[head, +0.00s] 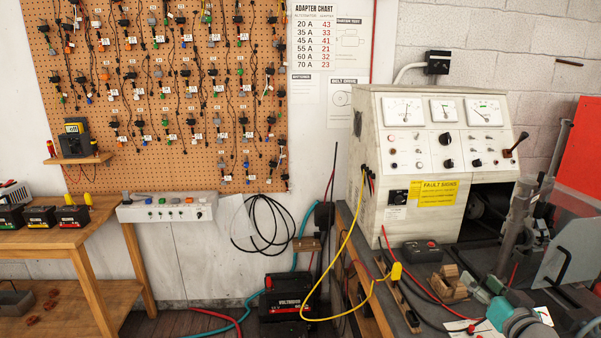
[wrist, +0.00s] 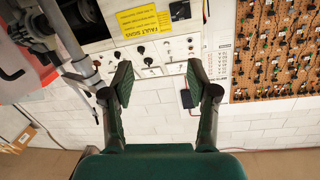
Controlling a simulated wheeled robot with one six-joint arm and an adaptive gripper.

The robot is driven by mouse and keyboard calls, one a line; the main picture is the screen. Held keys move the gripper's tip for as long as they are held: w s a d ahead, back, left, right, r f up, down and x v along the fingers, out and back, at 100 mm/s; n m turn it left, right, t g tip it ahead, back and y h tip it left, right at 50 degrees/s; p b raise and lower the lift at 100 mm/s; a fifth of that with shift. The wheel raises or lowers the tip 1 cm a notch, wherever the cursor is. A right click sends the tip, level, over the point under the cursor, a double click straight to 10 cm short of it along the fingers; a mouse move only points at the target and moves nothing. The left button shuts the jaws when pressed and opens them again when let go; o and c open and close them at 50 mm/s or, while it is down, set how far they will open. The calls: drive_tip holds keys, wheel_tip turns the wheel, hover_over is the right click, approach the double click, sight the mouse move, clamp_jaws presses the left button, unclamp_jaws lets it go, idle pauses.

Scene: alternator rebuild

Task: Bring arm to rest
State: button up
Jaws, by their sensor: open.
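My gripper (wrist: 159,78) shows in the wrist view with its two dark green finger pads apart and nothing between them. Beyond the fingers, upside down in that view, is the front of the test bench console (wrist: 160,50) with its knobs and yellow fault label (wrist: 143,20). The console (head: 425,170) stands at the right in the head view. A teal rounded part (head: 525,322) shows at the lower right of the head view; I cannot tell whether it belongs to my arm.
A pegboard (head: 70,100) of adapter leads hangs at the left. A wooden table (head: 50,238) holds several batteries. A black battery (head: 285,305) stands on the floor with cables around it. Metal posts (head: 520,215) and a clear guard (head: 572,250) crowd the bench's right side.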

drive_tip(key=s+a+f+m+g+h, duration=0.1)
drive_tip(key=s+a+f, duration=0.7)
drive_tip(key=s+f, duration=0.25)
drive_tip(key=s+a+f+g, duration=0.1)
drive_tip(key=s+a+f, duration=0.7)
drive_tip(key=s+f, duration=0.25)
drive_tip(key=s+a+r+n, duration=0.1)
drive_tip(key=s+a, duration=0.2)
drive_tip(key=s, duration=0.6)
drive_tip(key=s+a+n+y, duration=0.1)
drive_tip(key=s+a, duration=0.1)
drive_tip(key=s, duration=0.7)
drive_tip(key=s+a+r+n+y, duration=0.1)
drive_tip(key=s+a+n, duration=0.1)
drive_tip(key=s, duration=0.7)
drive_tip(key=shift+s+a+r, duration=0.15)
drive_tip(key=shift+a+r, duration=0.15)
drive_tip(key=shift+a, duration=0.5)
